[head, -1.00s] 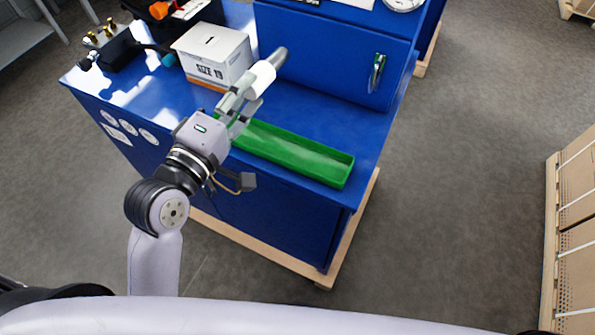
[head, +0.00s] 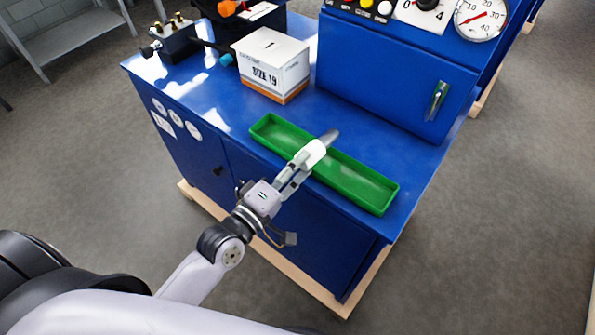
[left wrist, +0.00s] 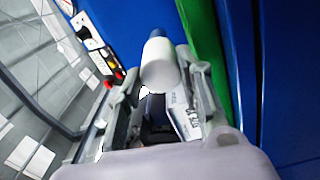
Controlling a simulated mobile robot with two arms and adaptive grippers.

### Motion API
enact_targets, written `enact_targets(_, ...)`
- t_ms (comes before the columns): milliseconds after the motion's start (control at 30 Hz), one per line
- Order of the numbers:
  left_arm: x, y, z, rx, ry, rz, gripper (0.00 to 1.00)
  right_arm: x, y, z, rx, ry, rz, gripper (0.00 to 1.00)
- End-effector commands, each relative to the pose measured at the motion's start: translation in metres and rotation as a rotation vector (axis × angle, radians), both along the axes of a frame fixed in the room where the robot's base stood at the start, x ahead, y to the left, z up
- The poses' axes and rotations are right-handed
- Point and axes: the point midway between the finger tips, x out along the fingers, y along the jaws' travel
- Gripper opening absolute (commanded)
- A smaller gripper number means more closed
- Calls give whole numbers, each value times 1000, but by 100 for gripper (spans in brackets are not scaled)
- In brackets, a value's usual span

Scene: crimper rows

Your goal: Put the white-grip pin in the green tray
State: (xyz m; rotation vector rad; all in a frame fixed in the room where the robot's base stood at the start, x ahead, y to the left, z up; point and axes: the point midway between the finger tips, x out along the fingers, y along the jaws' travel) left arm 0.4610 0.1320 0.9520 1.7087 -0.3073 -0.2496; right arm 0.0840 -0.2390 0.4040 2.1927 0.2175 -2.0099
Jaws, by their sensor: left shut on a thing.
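The white-grip pin (head: 313,153) has a white grip and a grey metal tip. My left gripper (head: 301,166) is shut on its white grip. In the head view the pin shows over the green tray (head: 374,197), with its grey tip pointing up and right across the tray. The head view does not settle its height above the tray floor. In the left wrist view the white grip (left wrist: 160,66) sits between the fingers, and the green tray (left wrist: 204,50) runs along its right side. My right gripper is not in view.
The tray lies along the front edge of the blue bench (head: 408,158). A white SIZE 19 box (head: 272,64) stands behind the tray's left end. A blue cabinet with a handle (head: 437,100) and a gauge (head: 481,18) rises behind. A black tool with brass fittings (head: 178,42) lies at the left.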

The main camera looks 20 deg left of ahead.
Motion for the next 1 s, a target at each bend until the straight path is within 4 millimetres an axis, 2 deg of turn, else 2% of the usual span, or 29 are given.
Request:
enact_targets(133,0,0,-16,0,-5,0,0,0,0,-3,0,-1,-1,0)
enact_targets(533,1,0,-21,-1,-5,1,0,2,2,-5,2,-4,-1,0)
enact_targets(567,0,0,-22,0,-2,1,35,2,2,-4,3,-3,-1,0)
enact_targets(833,0,0,-21,1,-1,0,53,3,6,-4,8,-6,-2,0)
enact_targets(1000,0,0,-21,1,-1,0,54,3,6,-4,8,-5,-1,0)
